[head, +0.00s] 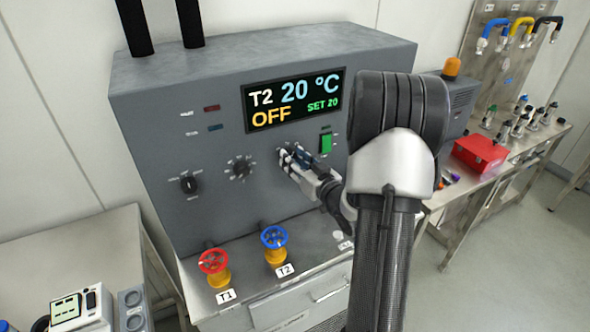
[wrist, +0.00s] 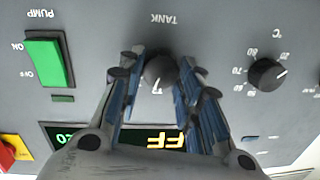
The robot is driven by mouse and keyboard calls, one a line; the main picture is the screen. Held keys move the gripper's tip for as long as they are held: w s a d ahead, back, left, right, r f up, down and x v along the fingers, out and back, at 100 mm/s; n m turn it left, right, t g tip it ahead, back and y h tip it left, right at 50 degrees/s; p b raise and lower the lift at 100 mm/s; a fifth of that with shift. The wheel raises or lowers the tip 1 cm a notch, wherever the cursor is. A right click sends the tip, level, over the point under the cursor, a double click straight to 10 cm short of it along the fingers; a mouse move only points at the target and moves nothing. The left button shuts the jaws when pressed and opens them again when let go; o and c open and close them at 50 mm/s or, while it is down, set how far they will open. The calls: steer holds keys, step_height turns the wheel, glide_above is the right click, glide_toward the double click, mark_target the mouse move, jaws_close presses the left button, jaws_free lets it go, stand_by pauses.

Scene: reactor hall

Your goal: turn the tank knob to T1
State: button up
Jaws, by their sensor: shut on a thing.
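The tank knob (wrist: 158,70) is a dark round knob under the upside-down label TANK in the wrist view. My gripper (wrist: 158,85) is shut on it, with one blue-padded finger on each side. In the head view my gripper (head: 294,160) reaches the grey panel (head: 215,215) from the right and mostly covers the knob. The display (head: 293,99) reads T2, 20 °C, OFF and SET 20.
A temperature dial (wrist: 267,74) and a green pump switch (wrist: 47,62) flank the tank knob. A dark selector (head: 190,185) sits farther left. Red (head: 212,261) and blue (head: 274,237) valves, labelled T1 and T2, stand below. A red box (head: 479,153) is on the right bench.

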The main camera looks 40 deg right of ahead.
steer(key=shift+w+a+n+g+h+b, duration=0.15)
steer(key=shift+n+h+b, duration=0.1)
steer(key=shift+n+b, duration=2.1)
steer(key=shift+s+n+g+h+b, duration=0.1)
steer(key=shift+n+h+b, duration=0.1)
steer(key=shift+n+b, duration=2.15)
steer(key=shift+w+a+n+g+h+b, duration=0.2)
steer(key=shift+n+b, duration=1.4)
steer(key=shift+b, duration=1.4)
steer(key=shift+s+d+r, duration=0.1)
steer(key=shift+s, duration=0.1)
steer(key=o, duration=1.1)
steer(key=shift+c, duration=0.2)
steer(key=v, duration=1.2)
